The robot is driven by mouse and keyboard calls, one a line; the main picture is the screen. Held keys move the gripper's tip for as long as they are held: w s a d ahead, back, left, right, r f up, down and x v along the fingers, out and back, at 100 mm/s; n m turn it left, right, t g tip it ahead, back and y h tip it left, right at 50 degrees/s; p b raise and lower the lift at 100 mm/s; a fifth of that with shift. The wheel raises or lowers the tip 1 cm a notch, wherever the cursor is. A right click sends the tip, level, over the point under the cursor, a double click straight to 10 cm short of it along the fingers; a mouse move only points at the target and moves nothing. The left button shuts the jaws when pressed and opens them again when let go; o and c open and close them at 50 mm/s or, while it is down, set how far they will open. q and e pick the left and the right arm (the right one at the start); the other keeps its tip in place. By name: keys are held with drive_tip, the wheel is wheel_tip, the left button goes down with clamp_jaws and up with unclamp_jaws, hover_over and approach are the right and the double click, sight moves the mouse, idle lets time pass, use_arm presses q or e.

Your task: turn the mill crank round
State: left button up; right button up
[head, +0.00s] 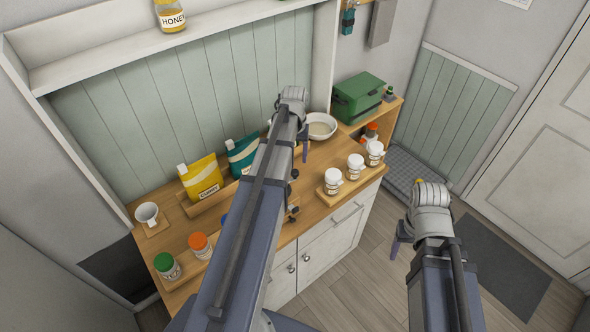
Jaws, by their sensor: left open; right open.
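I cannot make out the mill or its crank for certain; my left arm covers the middle of the wooden counter (320,158). A small dark part (293,213) shows at the right edge of that arm, and I cannot tell whether it belongs to the mill. My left gripper (305,155) is open over the back of the counter, near the pale bowl (320,127), mostly hidden behind its own wrist. My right gripper (396,250) is open, off the counter's right end above the floor, and also largely hidden by its wrist.
Three white jars (355,167) stand on a wooden board at the right front. Yellow (203,178) and teal (242,155) pouches stand at the back. A white mug (148,213), orange-lidded (199,243) and green-lidded (166,265) jars are at left. A green box (358,97) stands back right.

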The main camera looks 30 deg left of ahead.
sight(295, 171)
use_arm(q)
wheel_tip(295, 171, down, 7)
drive_tip(key=b, duration=0.6)
drive_tip(key=shift+r, duration=0.15)
drive_tip(key=shift+c, duration=0.4)
clamp_jaws()
idle(0.6)
